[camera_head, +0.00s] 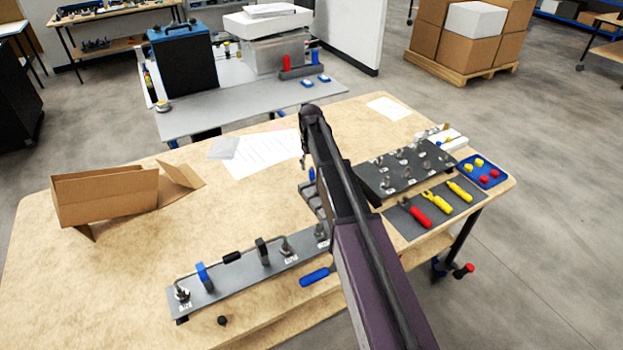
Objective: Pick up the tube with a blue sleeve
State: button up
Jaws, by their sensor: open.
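A small upright blue-sleeved part (312,176) stands at a grey holder (308,194), left of my arm. My arm hides part of the holder, and whether the part is a tube is too small to tell. A bent grey tube (215,262) with a black sleeve (232,257) runs along a dark grey plate (240,283) at the front; a blue clamp-like piece (203,275) stands on this plate. My gripper (304,160) shows only as a dark sliver beside the far end of my arm, above the holder. It is open, and the rest is hidden.
An open cardboard box (110,195) stands at the left of the wooden table. A plate with fittings (402,170), a tool mat (428,214) and a blue tray (491,170) lie right of my arm. A blue-handled tool (316,277) lies near the front.

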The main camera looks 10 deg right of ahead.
aim_at(312, 180)
jog(key=shift+f, duration=0.1)
jog(key=shift+w+d+f+b, duration=0.1)
jog(key=shift+f+b, duration=2.45)
jog(key=shift+b, duration=0.05)
jog(key=shift+c, duration=0.2)
grip_shut()
